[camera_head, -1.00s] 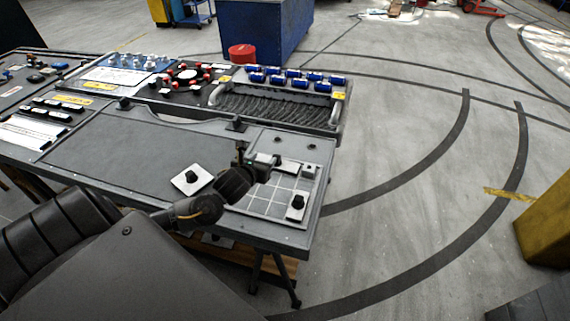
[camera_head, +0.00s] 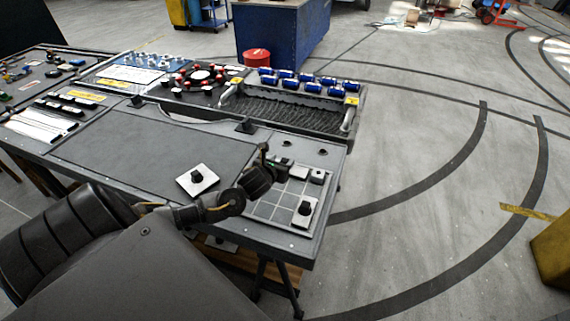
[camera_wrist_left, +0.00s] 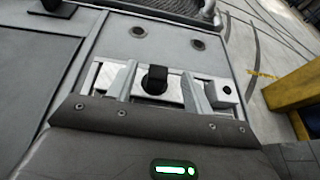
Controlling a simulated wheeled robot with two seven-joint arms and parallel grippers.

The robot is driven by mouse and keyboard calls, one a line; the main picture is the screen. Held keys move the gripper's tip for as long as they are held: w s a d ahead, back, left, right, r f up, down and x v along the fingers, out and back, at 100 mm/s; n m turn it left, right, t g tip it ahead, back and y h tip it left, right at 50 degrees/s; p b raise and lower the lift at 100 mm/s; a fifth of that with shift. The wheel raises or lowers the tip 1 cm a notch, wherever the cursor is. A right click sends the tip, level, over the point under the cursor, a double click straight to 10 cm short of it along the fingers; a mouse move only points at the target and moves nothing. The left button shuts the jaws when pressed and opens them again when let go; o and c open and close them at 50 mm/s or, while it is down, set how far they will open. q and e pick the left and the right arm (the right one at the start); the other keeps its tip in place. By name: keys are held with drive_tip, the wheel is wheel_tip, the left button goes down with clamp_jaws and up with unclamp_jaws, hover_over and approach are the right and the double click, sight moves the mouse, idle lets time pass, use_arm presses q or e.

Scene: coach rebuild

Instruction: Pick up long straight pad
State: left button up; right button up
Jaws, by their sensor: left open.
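A long white pad with a black knob (camera_wrist_left: 153,82) lies on the grey table's right end in the left wrist view. In the head view it shows partly beside my gripper (camera_head: 298,172). My left gripper (camera_wrist_left: 163,92) is open, with one finger on each side of the knob; I cannot tell whether the fingers touch it. In the head view the gripper (camera_head: 285,168) is at the table's right end, partly hidden by my own arm. My right gripper is not in view.
A small white block (camera_head: 317,176) sits right of the pad. Another white pad (camera_head: 304,211) lies on the gridded plate, and a square pad (camera_head: 197,181) on the dark mat. A tray with blue cylinders (camera_head: 295,112) stands behind.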

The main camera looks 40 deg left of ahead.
sight(284, 160)
use_arm(q)
drive_tip(key=shift+w+a+f+p, duration=0.1)
drive_tip(key=shift+w+f+p, duration=0.05)
drive_tip(key=shift+w+p, duration=0.15)
drive_tip(key=shift+f+p+x, duration=0.15)
drive_tip(key=shift+p+x, duration=0.1)
drive_tip(key=shift+x, duration=0.85)
drive_tip(key=shift+f+p+x, duration=0.15)
drive_tip(key=shift+p+x, duration=0.1)
drive_tip(key=shift+x, duration=0.8)
drive_tip(key=shift+s, duration=0.15)
drive_tip(key=shift+c, duration=0.4)
drive_tip(key=c, duration=1)
